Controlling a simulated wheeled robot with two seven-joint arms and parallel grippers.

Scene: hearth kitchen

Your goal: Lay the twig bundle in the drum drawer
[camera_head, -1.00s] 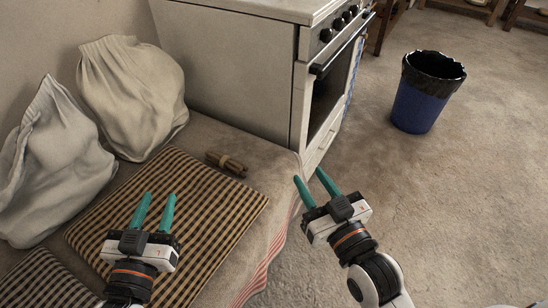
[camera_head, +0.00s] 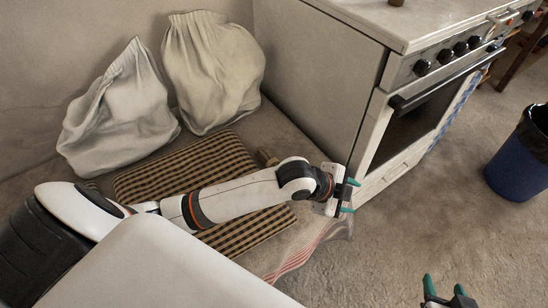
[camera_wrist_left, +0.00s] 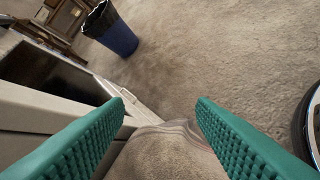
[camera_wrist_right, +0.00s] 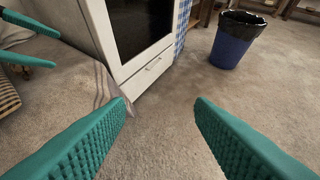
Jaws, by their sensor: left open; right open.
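The twig bundle (camera_head: 267,158), small and brown, lies on the bench at the back edge of the checked cushion, partly hidden behind my left arm. A low drawer front (camera_head: 395,172) sits under the oven door of the white stove and looks shut; it also shows in the right wrist view (camera_wrist_right: 147,74). I cannot tell for sure that it is the drum drawer. My left gripper (camera_head: 350,196) is open and empty beyond the bench's front corner, right of the bundle. My right gripper (camera_head: 444,285) is open and empty over the floor at the lower right.
The checked cushion (camera_head: 180,178) lies on the bench under my left arm. Two pale sacks (camera_head: 118,115) lean on the wall. The stove (camera_head: 325,85) stands at the bench's end. A blue bin (camera_head: 518,165) stands at right. The floor between is clear.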

